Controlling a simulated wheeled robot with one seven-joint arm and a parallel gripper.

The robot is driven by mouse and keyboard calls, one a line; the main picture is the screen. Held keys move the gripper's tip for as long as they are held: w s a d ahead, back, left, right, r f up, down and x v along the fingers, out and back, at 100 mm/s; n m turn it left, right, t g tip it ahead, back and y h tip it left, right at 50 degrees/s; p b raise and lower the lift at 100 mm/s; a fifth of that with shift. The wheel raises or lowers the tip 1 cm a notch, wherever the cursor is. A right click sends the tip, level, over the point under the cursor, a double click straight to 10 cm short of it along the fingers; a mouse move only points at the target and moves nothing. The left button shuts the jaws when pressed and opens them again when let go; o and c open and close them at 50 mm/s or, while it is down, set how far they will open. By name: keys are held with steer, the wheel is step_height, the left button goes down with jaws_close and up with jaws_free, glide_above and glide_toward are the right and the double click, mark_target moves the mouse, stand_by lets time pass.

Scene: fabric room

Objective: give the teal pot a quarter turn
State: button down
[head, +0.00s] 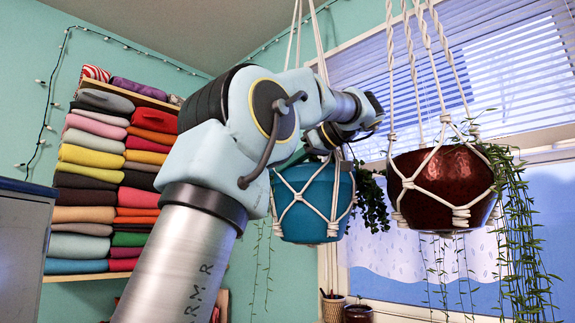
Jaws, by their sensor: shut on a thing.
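The teal pot (312,200) hangs in a white knotted rope hanger near the middle of the head view, upright, with green trailing leaves at its right side. My arm comes up from the bottom left and bends over toward the pot's rim. My gripper (333,150) is at the top of the pot, at its back or right part. Its fingertips are mostly hidden behind my wrist and the ropes. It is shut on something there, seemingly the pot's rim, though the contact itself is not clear.
A copper-brown pot (440,180) with long trailing vines hangs in another rope hanger close on the right. A window with blinds (470,70) is behind. Shelves of folded fabric (110,170) stand left. A pencil cup (333,307) sits below the teal pot.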

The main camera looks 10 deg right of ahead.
steer(key=c, duration=1)
jaws_free()
steer(key=shift+c, duration=0.2)
steer(key=shift+d, duration=0.1)
steer(key=v, duration=1)
steer(key=shift+s+d, duration=0.2)
steer(key=shift+c, duration=0.4)
